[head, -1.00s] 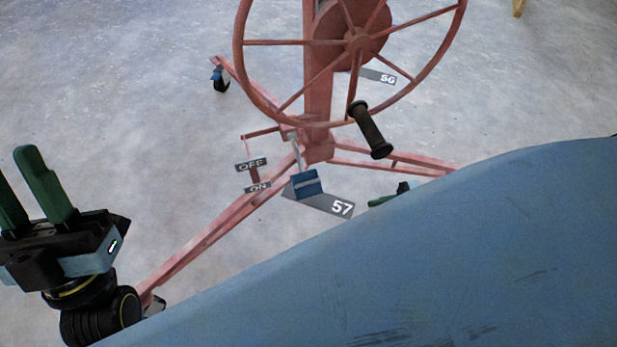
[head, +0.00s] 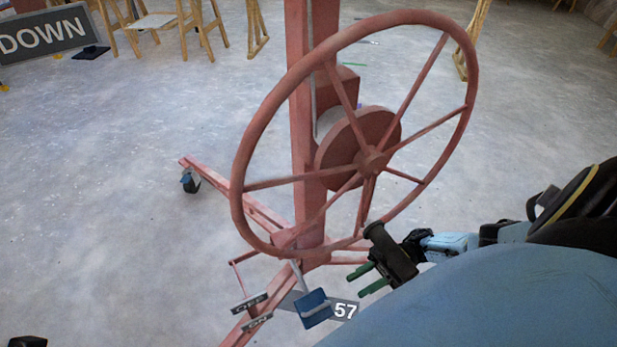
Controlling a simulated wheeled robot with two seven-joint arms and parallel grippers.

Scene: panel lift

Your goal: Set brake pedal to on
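The brake pedal (head: 313,308) is a blue block on a grey rod at the foot of the red lift. The OFF plate (head: 249,303) and the ON plate (head: 257,323) are left of it, ON lower. A thin red lever end shows by the OFF plate, but its exact setting is unclear. My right gripper (head: 366,278) is above and right of the pedal, clear of it. My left gripper's fingers are not visible.
The red crank wheel (head: 243,155) stands above the pedal, in front of the red mast (head: 301,120). A plate marked 57 (head: 345,310) lies beside the pedal. A caster (head: 189,182) ends one leg. A DOWN sign (head: 45,36) and wooden chairs stand behind.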

